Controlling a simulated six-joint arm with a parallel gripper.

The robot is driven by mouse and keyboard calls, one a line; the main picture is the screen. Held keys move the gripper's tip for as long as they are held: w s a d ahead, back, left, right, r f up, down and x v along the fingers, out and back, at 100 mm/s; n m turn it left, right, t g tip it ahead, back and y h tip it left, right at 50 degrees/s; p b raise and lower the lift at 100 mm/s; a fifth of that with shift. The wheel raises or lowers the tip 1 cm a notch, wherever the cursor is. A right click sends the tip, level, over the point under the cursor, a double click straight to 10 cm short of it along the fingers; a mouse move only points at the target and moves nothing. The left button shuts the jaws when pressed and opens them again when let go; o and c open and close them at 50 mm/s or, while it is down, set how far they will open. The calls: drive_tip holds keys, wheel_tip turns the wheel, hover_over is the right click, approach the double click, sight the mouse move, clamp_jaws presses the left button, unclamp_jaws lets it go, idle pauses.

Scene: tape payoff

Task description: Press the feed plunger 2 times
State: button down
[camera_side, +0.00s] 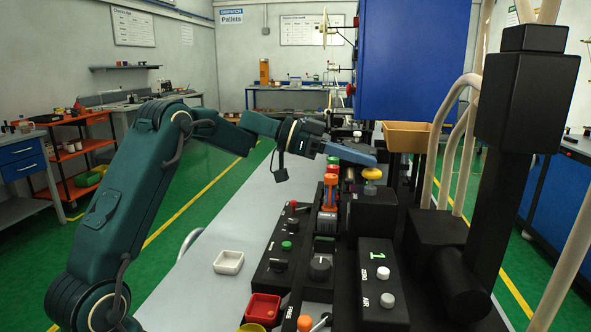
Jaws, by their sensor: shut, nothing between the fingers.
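A yellow round knob (372,173), which looks like the feed plunger, stands on top of a black block right of the middle. My gripper (374,160) is shut and empty, its blue-grey fingers reaching right with their tips just above the knob. I cannot tell whether the tips touch it. A small black panel (372,295) in front shows a green "1" (378,255) and two white knobs labelled ZERO and AIR.
An orange-and-red upright piece (330,190) stands left of the knob. A black control box (282,262) has small buttons. A large blue panel (412,60) and black column (527,100) stand right.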

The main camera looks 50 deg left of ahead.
drive_tip(key=shift+f, duration=1.45)
drive_tip(key=r, duration=0.4)
drive_tip(key=shift+s+a+r, duration=0.1)
drive_tip(key=shift+a+r, duration=0.2)
drive_tip(key=v, duration=0.9)
drive_tip(key=shift+s, duration=0.1)
